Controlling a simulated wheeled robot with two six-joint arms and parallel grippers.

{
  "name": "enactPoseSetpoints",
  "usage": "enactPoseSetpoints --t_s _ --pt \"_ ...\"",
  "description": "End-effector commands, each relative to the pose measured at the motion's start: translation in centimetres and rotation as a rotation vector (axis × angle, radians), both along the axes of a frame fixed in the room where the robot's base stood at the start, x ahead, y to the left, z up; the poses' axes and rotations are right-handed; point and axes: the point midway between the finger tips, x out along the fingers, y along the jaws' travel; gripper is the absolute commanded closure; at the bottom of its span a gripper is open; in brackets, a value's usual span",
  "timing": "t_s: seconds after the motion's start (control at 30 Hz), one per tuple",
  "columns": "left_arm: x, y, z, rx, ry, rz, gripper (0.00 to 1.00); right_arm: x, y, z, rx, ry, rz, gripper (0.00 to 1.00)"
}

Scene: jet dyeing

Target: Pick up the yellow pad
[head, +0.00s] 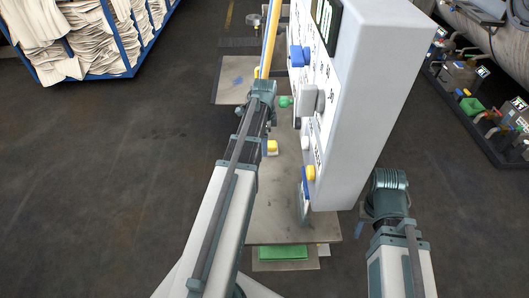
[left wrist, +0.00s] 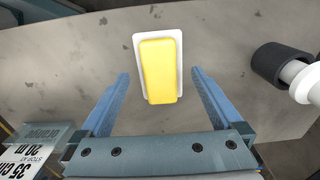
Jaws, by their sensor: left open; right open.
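The yellow pad (left wrist: 161,72) is a rounded block on a white backing, lying on the grey worktop, as the left wrist view shows. My left gripper (left wrist: 159,78) is open around the pad's near part, one finger on each side with a gap. Whether it is above the pad or level with it is hard to tell. In the head view the pad (head: 272,146) shows small beside my left forearm, which hides most of that gripper. My right gripper (head: 360,229) is low, right of the white panel, mostly hidden by my arm; it is open and empty.
The tall white control panel (head: 365,95) with knobs stands right of the pad. A dark cylinder with a white end (left wrist: 272,62) is close to the pad's right. A blue cart of cloth (head: 90,40) stands far left. The floor (head: 110,190) at left is clear.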

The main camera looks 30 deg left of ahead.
Motion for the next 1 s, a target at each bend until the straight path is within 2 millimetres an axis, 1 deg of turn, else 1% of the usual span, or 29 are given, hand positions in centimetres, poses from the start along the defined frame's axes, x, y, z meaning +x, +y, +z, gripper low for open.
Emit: enactPoseSetpoints --t_s 0.03,0.1,0.2,0.4,0.47,0.5,0.57,0.6,0.67,0.7,0.83,0.87,1.0 --pt "0.02 0.00 -1.35 0.000 0.000 0.000 0.00 0.00 0.00 -1.35 0.000 0.000 0.000 0.50" --pt "0.03 0.01 -1.93 0.000 0.000 0.000 0.00 0.00 0.00 -1.93 0.000 0.000 0.000 0.50" --pt "0.03 0.01 -2.15 0.000 0.000 0.000 0.00 0.01 0.00 -2.15 0.000 0.000 0.000 0.50" --pt "0.03 0.01 -1.94 0.000 0.000 0.000 0.00 0.00 -0.01 -1.94 0.000 0.000 0.000 0.50" --pt "0.03 0.01 -1.94 0.000 0.000 0.000 0.09 0.00 0.00 -1.93 0.000 0.000 0.000 0.50" --pt "0.03 0.01 -1.94 0.000 0.000 0.000 0.16 0.00 0.00 -1.93 0.000 0.000 0.000 0.50" --pt "0.03 0.01 -1.94 0.000 0.000 0.000 0.27 0.00 0.00 -1.93 0.000 0.000 0.000 0.50" --pt "0.03 0.01 -1.94 0.000 0.000 0.000 0.34 0.00 -0.01 -1.94 0.000 0.000 0.000 0.50" --pt "0.03 0.01 -1.94 0.000 0.000 0.000 0.45 0.00 0.00 -1.94 0.000 0.000 0.000 0.50" --pt "0.04 0.01 -1.94 0.000 0.000 0.000 0.52 0.00 -0.01 -1.94 0.000 0.000 0.000 0.50" --pt "0.04 0.01 -1.94 0.000 0.000 0.000 0.76 0.00 0.00 -1.94 0.000 0.000 0.000 0.50" --pt "0.04 0.01 -1.94 0.000 0.000 0.000 0.80 0.00 0.00 -1.94 0.000 0.000 0.000 0.50" --pt "0.03 0.01 -1.94 0.000 0.000 0.000 0.80 0.00 -0.01 -1.94 0.000 0.000 0.000 0.50"
